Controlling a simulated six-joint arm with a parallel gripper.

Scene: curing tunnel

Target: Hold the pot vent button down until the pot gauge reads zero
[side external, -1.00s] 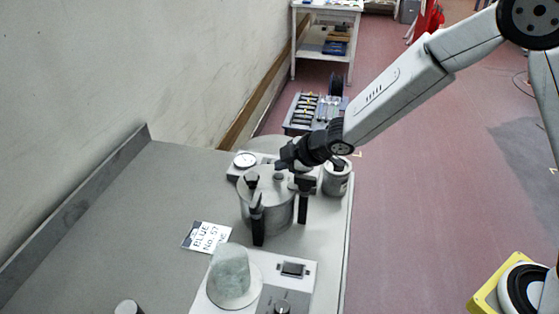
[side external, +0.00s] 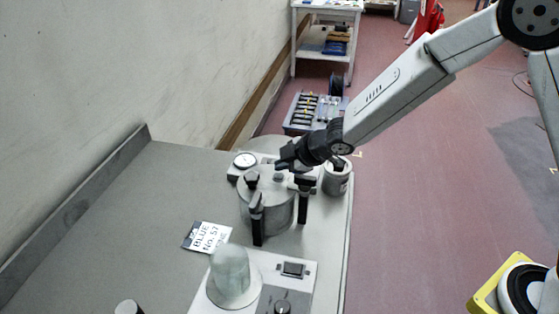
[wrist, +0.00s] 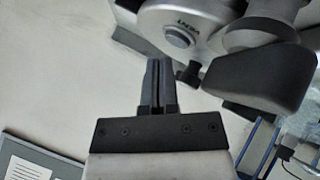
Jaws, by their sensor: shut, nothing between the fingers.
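The grey pot (side external: 262,208) stands on the bench with upright dark clamps at its sides. Its gauge (side external: 244,160) is a small white dial behind it; the reading is too small to make out. In the wrist view, the round vent button (wrist: 180,36) sits on a pale disc beside the letters VENT. My gripper (wrist: 158,63) is shut and empty, its fingertips below and slightly left of the button in that picture. They appear apart from it. In the side view my gripper (side external: 282,164) is over the pot's top, and contact cannot be made out there.
A dark clamp (wrist: 262,78) lies right of my fingers in the wrist view. A can (side external: 337,180) stands right of the pot near the bench edge. A label card (side external: 207,237) and a pale domed piece (side external: 230,270) are in front. The bench's left side is clear.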

